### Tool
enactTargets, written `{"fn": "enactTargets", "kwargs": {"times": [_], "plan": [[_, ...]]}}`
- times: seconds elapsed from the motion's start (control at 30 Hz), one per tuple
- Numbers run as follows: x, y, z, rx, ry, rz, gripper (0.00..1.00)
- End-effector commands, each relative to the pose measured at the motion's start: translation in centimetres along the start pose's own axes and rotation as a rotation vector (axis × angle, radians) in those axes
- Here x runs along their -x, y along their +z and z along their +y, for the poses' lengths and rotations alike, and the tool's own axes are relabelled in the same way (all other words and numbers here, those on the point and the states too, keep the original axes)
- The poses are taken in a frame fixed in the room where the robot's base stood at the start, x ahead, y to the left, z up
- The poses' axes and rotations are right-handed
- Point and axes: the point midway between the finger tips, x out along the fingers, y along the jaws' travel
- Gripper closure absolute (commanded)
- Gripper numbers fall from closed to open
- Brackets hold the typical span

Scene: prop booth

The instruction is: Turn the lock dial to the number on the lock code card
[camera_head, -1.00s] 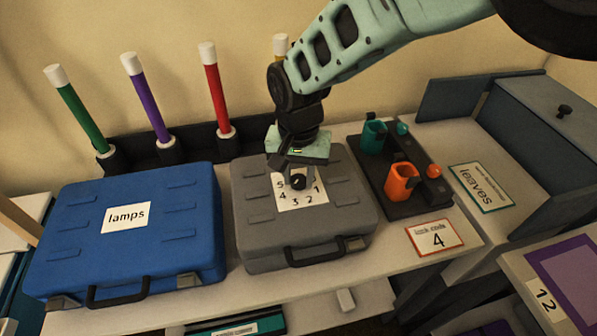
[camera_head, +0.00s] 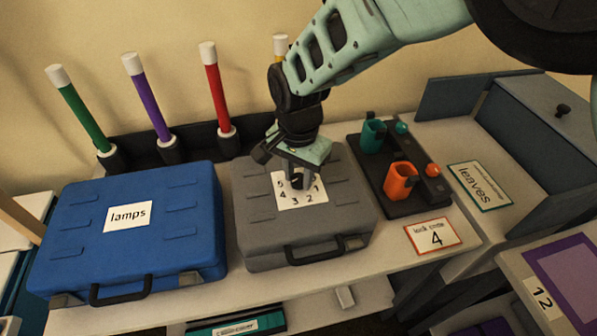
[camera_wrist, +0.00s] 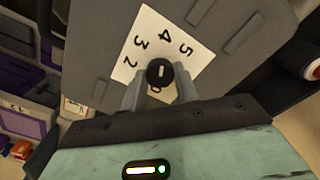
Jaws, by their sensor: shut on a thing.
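The lock dial is a small black knob (camera_wrist: 155,85) with a short white mark, on a white number plate (camera_head: 290,202) atop the grey case (camera_head: 305,230). In the wrist view the white mark points roughly toward the 4; exact alignment is hard to tell. The lock code card (camera_head: 433,236), white with an orange-red border, reads 4 and lies right of the case.
A blue case (camera_head: 130,240) labelled lamps stands left of the grey case. Behind are green, purple and red sticks in a dark rack (camera_head: 200,142). At right, a dark tray (camera_head: 400,208) holds a teal and an orange cup. A leaves card (camera_head: 480,187) lies further right.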

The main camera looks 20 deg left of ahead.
Motion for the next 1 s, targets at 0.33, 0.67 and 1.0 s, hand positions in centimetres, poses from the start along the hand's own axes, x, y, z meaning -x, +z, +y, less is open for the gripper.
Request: {"fn": "enactTargets", "kwargs": {"times": [0.33, 0.67, 1.0], "plan": [[0.1, -0.1, -0.1, 0.001, -0.002, 0.001, 0.48], [0.5, 0.0, -0.1, 0.002, -0.002, 0.001, 0.48], [7.0, -0.1, -0.1, 0.002, -0.006, 0.003, 0.48]]}}
